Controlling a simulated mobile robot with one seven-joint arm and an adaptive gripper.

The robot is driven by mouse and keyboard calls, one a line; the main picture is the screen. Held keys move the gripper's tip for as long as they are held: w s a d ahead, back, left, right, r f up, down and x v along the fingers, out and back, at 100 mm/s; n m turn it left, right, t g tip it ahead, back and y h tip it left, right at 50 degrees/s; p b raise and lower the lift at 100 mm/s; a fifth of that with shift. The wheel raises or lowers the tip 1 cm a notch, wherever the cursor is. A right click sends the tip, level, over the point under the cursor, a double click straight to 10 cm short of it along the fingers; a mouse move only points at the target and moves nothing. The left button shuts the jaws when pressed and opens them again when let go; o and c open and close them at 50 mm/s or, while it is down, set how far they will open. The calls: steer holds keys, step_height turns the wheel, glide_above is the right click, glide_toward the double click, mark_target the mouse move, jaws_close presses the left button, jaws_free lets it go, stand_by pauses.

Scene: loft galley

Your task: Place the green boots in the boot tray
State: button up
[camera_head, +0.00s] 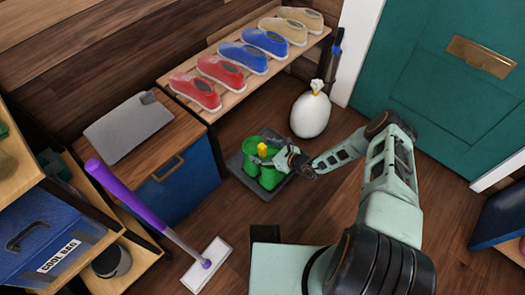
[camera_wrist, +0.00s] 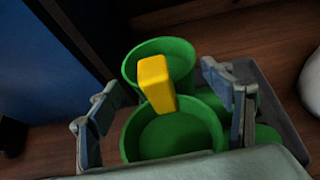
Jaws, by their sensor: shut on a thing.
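The green boots (camera_head: 268,178) stand upright as a pair over the dark grey boot tray (camera_head: 240,173) on the floor, within its outline. I cannot tell whether their soles touch it. A yellow block (camera_wrist: 156,82) sits between the boot tops. In the wrist view the two round boot openings show, the nearer boot (camera_wrist: 172,135) in front of the farther one. My gripper (camera_head: 281,160) is at the boot tops. In the wrist view its fingers (camera_wrist: 165,118) lie on either side of the nearer boot, shut on the boots. The tray's edge (camera_wrist: 277,112) shows at right.
A shoe bench (camera_head: 208,112) with several shoes stands behind the tray. A tied white bag (camera_head: 311,114) is right of it. A blue-fronted cabinet (camera_head: 190,178) stands left. A purple-handled mop (camera_head: 130,192) leans in front of it. Floor (camera_head: 335,205) is open to the tray's right.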

steer(key=shift+f, duration=0.1)
steer(key=o, duration=2.1)
steer(key=shift+d+r, duration=0.15)
steer(key=shift+r, duration=0.2)
steer(key=p+v, duration=0.4)
steer(key=v, duration=0.7)
steer(key=shift+s, duration=0.3)
steer(key=shift+d+r, duration=0.1)
steer(key=shift+d, duration=0.1)
